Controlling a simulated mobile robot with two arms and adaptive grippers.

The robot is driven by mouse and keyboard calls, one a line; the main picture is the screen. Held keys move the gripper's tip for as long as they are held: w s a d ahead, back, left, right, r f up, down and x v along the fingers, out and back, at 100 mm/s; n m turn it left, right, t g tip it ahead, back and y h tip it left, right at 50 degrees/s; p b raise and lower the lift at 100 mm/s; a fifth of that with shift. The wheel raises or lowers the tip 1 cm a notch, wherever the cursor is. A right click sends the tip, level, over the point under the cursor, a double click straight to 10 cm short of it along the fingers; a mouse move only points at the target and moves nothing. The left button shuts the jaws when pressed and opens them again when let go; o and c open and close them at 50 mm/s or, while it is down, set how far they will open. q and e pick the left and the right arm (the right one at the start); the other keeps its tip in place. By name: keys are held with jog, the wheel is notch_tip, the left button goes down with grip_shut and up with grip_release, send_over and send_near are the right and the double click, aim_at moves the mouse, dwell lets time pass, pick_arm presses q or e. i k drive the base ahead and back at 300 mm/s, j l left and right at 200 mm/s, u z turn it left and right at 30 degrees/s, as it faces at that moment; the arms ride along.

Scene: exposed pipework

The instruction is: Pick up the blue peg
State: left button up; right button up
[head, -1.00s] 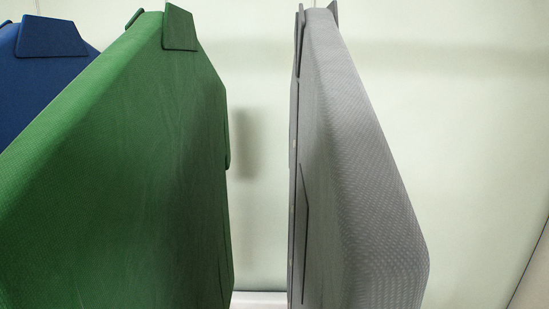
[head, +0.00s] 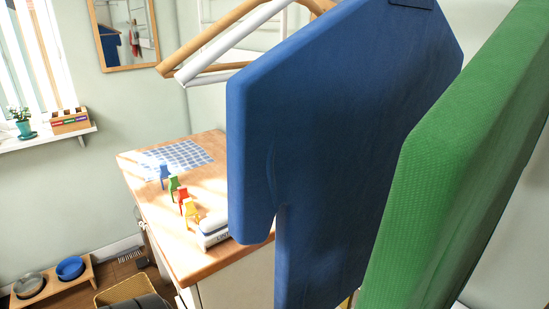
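The blue peg (head: 164,171) stands on the wooden countertop (head: 140,160), by a blue-and-white checked cloth (head: 180,158). It is the farthest in a row with a green peg (head: 174,184), a red peg (head: 182,194) and a yellow-orange peg (head: 191,213). It looks upright, but it is small in the head view. Neither of my grippers shows, so where they are relative to the peg cannot be seen.
A large blue hanging panel (head: 310,120) and a green one (head: 450,170) fill the right and hide part of the counter. Wooden and white bars (head: 235,38) hang above. A white stack (head: 212,232) lies by the pegs. Bowls (head: 70,267) and a bin (head: 135,295) stand below.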

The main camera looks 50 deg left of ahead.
aim_at(164, 173)
jog(key=k+j+u, duration=0.15)
jog(key=k, duration=0.2)
jog(key=k+j+u, duration=0.1)
jog(key=u, duration=0.45)
jog(key=k+j+u, duration=0.1)
jog(key=u, duration=0.75)
jog(key=j+u, duration=0.15)
jog(key=u, duration=0.25)
jog(key=j+z, duration=0.1)
jog(key=z, duration=0.65)
